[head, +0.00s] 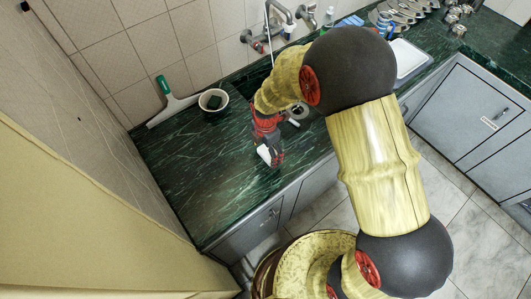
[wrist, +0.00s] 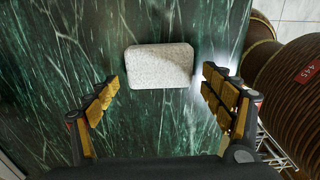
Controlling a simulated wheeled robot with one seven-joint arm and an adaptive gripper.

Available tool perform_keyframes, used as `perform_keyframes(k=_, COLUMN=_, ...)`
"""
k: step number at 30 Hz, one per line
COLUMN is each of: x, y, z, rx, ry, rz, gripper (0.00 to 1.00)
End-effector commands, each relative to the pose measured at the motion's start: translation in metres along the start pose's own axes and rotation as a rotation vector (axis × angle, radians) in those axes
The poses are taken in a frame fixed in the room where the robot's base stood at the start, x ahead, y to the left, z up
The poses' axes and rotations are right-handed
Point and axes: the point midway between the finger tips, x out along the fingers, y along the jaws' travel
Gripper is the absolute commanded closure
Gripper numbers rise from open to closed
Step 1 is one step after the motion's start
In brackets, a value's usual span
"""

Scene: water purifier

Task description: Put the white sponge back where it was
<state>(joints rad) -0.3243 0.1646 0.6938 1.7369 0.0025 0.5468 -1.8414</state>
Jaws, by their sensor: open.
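The white sponge (wrist: 160,66) lies on the dark green marble counter in the wrist view. It is a pale, speckled block with rounded corners. My gripper (wrist: 165,90) is open, with one finger to the left of the sponge and one to the right. Clear gaps show between the sponge and both fingers, and the sponge sits a little beyond the fingertips in the picture. In the head view the white sponge (head: 264,154) shows at my gripper (head: 268,158), near the counter's front edge. The arm hides part of the counter and sink there.
A white bowl (head: 213,100) with a dark item inside stands at the back of the counter (head: 205,165). A green-handled squeegee (head: 170,101) leans by the wall to its left. A faucet (head: 280,25) is behind the arm. The counter's left part is clear.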

Motion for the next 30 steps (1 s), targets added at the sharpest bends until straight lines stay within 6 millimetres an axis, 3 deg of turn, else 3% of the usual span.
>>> perform_keyframes(k=12, x=-0.084, y=0.001, z=0.0, rx=0.0, ry=-0.001, rz=0.003, gripper=0.18)
perform_keyframes(k=18, x=-0.103, y=0.0, z=0.0, rx=0.0, ry=0.0, rz=0.0, gripper=0.18)
perform_keyframes(k=26, x=-0.111, y=-0.001, z=0.001, rx=0.016, ry=-0.002, rz=0.006, gripper=0.18)
perform_keyframes(k=30, x=-0.149, y=-0.011, z=0.012, rx=0.183, ry=-0.011, rz=0.049, gripper=0.18)
